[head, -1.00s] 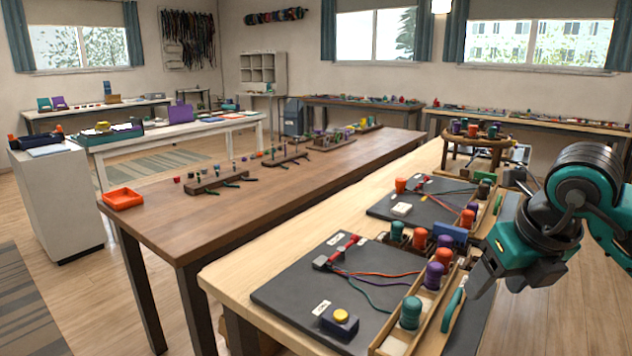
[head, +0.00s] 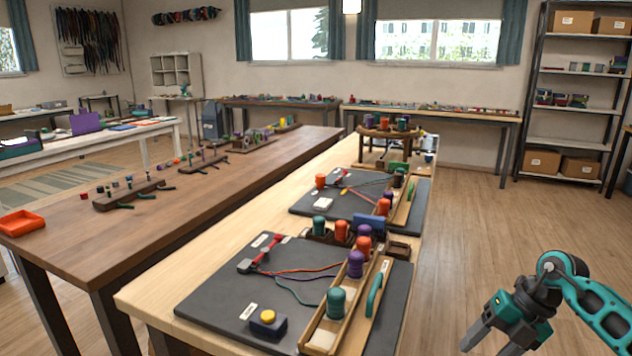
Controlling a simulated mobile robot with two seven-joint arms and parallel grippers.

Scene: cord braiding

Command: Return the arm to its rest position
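My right arm (head: 598,308) comes in at the lower right. Its gripper (head: 483,349) hangs over the floor, to the right of the light wooden table and apart from it. Its two grey fingers point down and left with a gap between them, and nothing shows in it. My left arm and gripper are not in view. On the near dark mat (head: 215,295) lie red, purple and green cords (head: 290,272) fanning out from a red-and-grey clamp (head: 258,255).
A wooden tray (head: 325,325) with colored spools edges the near mat. A second mat (head: 325,205) and a round stand (head: 388,133) sit farther back. A brown table (head: 150,215) stands left. Open floor (head: 480,220) lies right, with a shelf (head: 572,110) behind.

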